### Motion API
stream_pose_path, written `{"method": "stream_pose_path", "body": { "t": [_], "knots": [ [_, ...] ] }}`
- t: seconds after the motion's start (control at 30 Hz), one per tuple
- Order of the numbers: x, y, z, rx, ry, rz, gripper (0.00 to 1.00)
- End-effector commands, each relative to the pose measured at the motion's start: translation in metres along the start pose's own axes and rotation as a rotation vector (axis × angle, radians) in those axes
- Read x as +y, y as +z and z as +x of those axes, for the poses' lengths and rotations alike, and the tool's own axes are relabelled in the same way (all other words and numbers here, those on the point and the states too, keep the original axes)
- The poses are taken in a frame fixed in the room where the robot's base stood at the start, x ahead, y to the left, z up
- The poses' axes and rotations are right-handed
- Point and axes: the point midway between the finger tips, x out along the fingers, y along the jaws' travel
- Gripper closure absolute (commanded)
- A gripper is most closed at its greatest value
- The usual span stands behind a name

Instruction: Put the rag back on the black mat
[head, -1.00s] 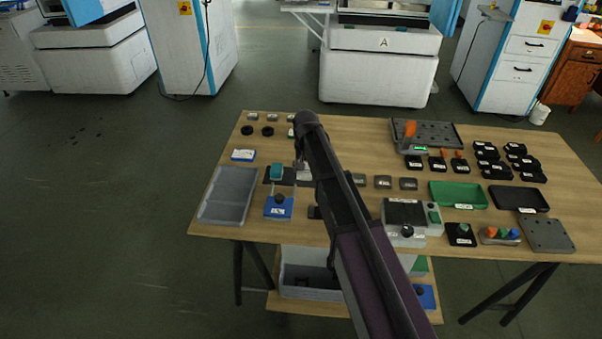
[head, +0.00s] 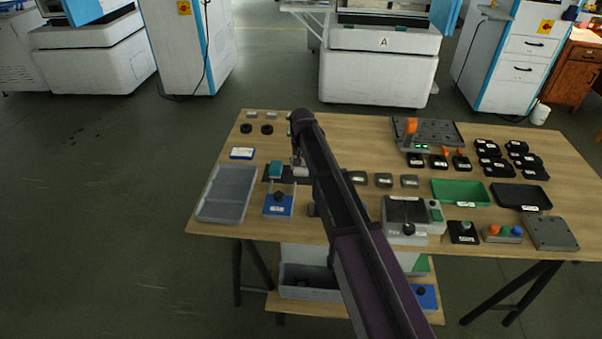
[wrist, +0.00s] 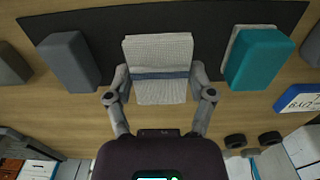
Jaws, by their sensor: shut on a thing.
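The rag (wrist: 160,50), a pale folded cloth with a blue stripe, is between the fingers of my gripper (wrist: 161,80) in the wrist view. My gripper is shut on it. The rag overlaps the near edge of the black mat (wrist: 110,22); I cannot tell whether it touches the mat. A teal block (wrist: 258,58) on a pale base and a grey block (wrist: 68,60) stand at either side of the rag, over the mat's edge. In the head view the mat (head: 267,174) is mostly hidden by my arm, and my gripper (head: 298,167) is partly hidden.
A grey tray (head: 222,195) and a blue-based fixture (head: 278,206) stand at the table's left. Small grey blocks (head: 383,180) line up right of my arm. Green (head: 460,192) and black trays (head: 520,196) lie farther right. Bare wood (head: 350,132) shows behind my arm.

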Motion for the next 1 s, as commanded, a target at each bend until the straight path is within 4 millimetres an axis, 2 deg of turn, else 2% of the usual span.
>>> {"method": "stream_pose_path", "body": {
  "t": [0.03, 0.2, 0.77, 0.8, 0.9, 1.0],
  "knots": [
    [0.000, 0.000, 0.009, 0.000, 0.000, 0.000, 0.68],
    [0.000, 0.000, 0.017, 0.000, 0.000, 0.000, 0.68],
    [0.000, 0.000, 0.021, 0.000, 0.000, -0.001, 0.68],
    [0.000, 0.000, 0.021, 0.000, 0.000, -0.001, 0.24],
    [0.000, 0.000, 0.020, 0.000, 0.000, -0.001, 0.00],
    [-0.001, 0.000, 0.020, 0.000, 0.000, -0.001, 0.00]
  ]
}}
